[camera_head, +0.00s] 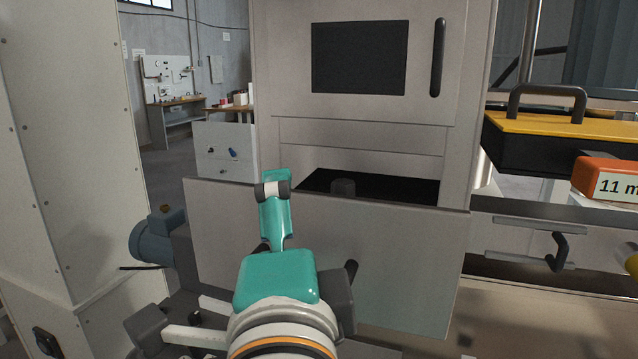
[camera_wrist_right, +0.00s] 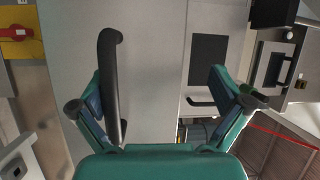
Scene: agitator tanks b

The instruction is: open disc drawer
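The disc drawer (camera_head: 400,250) is a wide grey front panel below the cabinet door. It stands out from the cabinet, and its dark interior (camera_head: 400,188) shows behind the top edge. A small dark round thing (camera_head: 343,187) is inside. My right gripper (camera_head: 276,215) is in front of the panel in the head view, partly hiding the black drawer handle (camera_head: 351,270). In the right wrist view my teal right gripper (camera_wrist_right: 160,92) is spread open. The handle (camera_wrist_right: 113,90) is between the fingers, close beside the left finger; contact cannot be told. My left gripper is not in view.
The cabinet door (camera_head: 420,110) above has a dark window and an upright handle. A black case with a yellow lid (camera_head: 560,124) and an orange-white box (camera_head: 606,180) stand at right. A tall pale panel (camera_head: 60,140) borders the left.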

